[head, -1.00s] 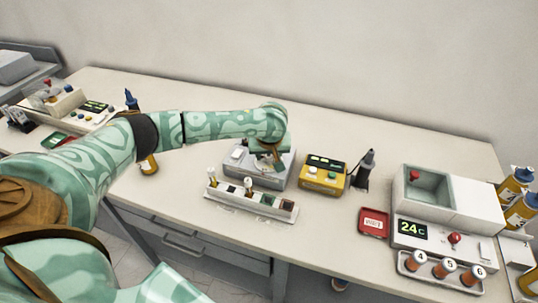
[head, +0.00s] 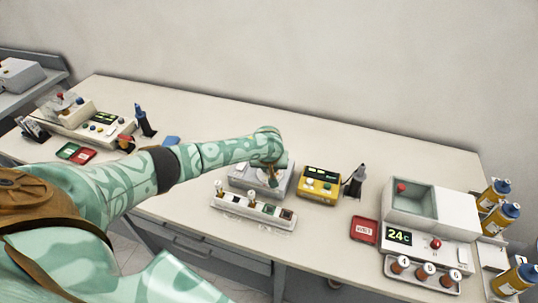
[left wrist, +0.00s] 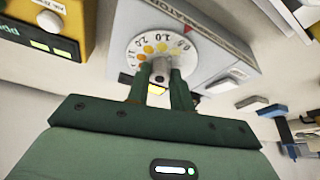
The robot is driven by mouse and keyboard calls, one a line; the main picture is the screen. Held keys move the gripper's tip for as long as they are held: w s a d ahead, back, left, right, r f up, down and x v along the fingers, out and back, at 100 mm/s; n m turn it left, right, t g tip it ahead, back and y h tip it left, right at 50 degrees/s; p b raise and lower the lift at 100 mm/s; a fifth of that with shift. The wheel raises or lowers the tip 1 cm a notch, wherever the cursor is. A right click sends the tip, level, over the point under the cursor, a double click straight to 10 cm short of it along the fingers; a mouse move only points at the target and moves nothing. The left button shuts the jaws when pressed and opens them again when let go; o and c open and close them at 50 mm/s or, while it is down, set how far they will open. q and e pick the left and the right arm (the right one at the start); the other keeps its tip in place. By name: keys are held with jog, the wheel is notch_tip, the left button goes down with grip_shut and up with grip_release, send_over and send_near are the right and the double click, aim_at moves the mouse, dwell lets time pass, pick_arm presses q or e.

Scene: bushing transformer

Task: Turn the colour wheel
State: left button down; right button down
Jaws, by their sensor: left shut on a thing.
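The colour wheel (left wrist: 138,48) is a white disc with numbers and yellow to orange dots, on the face of a grey comparator box (left wrist: 215,45). In the left wrist view my left gripper (left wrist: 160,75) is shut on the grey knob (left wrist: 160,66) at the wheel's hub. In the head view the grey box (head: 240,178) stands mid-table, and my left gripper (head: 272,177) reaches down over it, hiding most of the wheel. My right gripper is not in view.
A rack (head: 252,211) with vials stands in front of the box. A yellow meter (head: 320,186) is close to its right, with a dark probe stand (head: 355,181) beyond. A red tray (head: 364,229) and a heater block (head: 440,215) stand further right.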

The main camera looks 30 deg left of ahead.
pick_arm(q)
jog(key=m+p, duration=0.1)
jog(key=p, duration=0.3)
jog(key=shift+s+r+m+h, duration=0.1)
jog(key=shift+r+m+h, duration=0.05)
jog(key=shift+m+h, duration=0.2)
jog(key=shift+m+t, duration=0.3)
jog(key=shift+m, duration=0.45)
jog(key=shift+a+m+h, duration=0.15)
jog(key=shift+m+h, duration=0.4)
jog(key=shift+m, duration=0.55)
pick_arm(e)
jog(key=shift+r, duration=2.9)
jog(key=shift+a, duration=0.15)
pick_arm(q)
jog(key=c, duration=1.2)
grip_release()
jog(key=shift+c, duration=0.2)
